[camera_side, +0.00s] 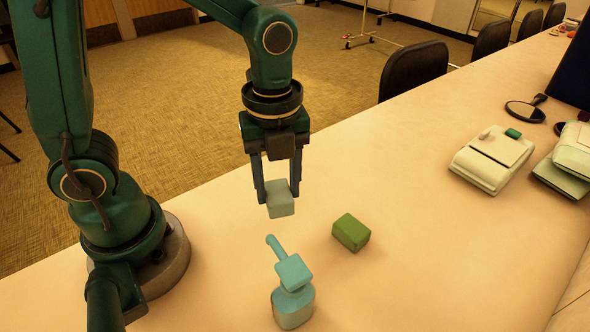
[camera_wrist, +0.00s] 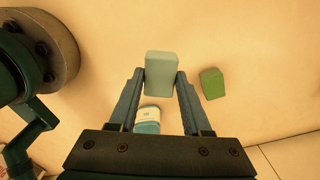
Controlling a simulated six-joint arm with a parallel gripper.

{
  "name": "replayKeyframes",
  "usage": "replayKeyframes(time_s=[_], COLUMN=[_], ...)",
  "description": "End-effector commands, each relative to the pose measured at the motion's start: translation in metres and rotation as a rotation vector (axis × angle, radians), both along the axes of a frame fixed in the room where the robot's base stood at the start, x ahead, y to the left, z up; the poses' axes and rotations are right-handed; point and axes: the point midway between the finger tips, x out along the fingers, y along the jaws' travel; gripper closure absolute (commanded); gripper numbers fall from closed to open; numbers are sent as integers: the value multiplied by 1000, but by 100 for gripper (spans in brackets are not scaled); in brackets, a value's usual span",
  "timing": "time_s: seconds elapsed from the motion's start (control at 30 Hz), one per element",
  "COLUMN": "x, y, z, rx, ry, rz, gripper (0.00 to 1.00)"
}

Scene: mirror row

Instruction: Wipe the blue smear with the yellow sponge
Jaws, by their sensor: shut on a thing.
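My gripper (camera_side: 279,190) is shut on a pale grey-green block (camera_side: 281,204), which sits between the fingertips over the pale counter. In the wrist view the block (camera_wrist: 161,80) shows between both fingers. Whether it touches the counter is unclear. A darker green block (camera_side: 351,232) lies on the counter to the right of my gripper; it also shows in the wrist view (camera_wrist: 212,83). No block looks plainly yellow in this warm light. I see no blue smear in either view; parts of the counter are hidden by my arm and gripper.
A pale boxy device (camera_side: 492,158) and a dark round hand mirror (camera_side: 524,111) are at the right. The counter between them and the green block is clear.

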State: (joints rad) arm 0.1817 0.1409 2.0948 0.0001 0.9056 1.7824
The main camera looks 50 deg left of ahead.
Motion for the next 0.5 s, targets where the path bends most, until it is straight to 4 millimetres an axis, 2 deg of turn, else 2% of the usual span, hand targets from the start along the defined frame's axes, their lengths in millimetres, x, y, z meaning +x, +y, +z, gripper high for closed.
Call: replayKeyframes(time_s=[0.2,0.5], x=[0,0], y=[0,0], z=[13,15], rx=[-1,0], ry=[-2,0], rz=[0,0], gripper=[100,100])
